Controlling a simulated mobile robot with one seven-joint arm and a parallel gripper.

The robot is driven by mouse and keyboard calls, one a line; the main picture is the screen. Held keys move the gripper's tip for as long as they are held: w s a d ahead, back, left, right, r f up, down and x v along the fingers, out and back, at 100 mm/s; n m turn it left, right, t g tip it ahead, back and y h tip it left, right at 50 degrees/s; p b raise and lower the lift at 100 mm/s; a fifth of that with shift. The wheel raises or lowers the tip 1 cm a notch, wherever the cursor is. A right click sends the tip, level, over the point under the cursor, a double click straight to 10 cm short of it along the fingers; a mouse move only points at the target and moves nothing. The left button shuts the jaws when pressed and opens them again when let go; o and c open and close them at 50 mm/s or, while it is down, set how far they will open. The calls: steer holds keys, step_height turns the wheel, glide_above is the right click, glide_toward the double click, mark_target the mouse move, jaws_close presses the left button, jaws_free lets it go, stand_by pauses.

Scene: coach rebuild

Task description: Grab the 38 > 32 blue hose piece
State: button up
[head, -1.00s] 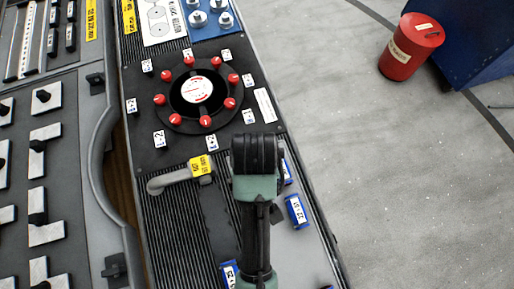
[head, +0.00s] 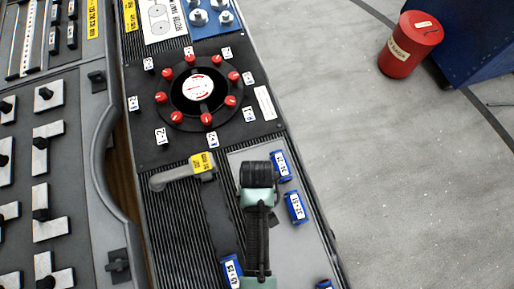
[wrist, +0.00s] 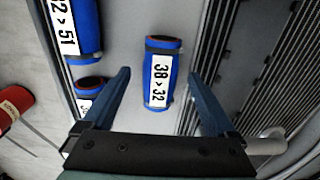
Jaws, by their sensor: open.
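The 38 > 32 hose piece (wrist: 158,78) is a short blue cylinder with a dark open end and a white label. In the wrist view it lies on the grey surface between and just beyond my gripper's two fingers. My gripper (wrist: 158,72) is open and empty, with one fingertip on each side of the piece and gaps at both sides. Whether the fingers are down at its height I cannot tell. In the head view my arm hides the piece and the fingertips.
A large blue piece (wrist: 84,28) and another blue piece (wrist: 89,92) lie left of the target in the wrist view. A grey handle with a yellow tag (head: 182,172) lies on the ribbed mat. Another blue piece (head: 231,271) lies lower. A red bin (head: 411,44) stands on the floor.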

steer(key=shift+f, duration=0.35)
steer(key=shift+c, duration=0.4)
jaws_close()
steer(key=shift+r, duration=0.1)
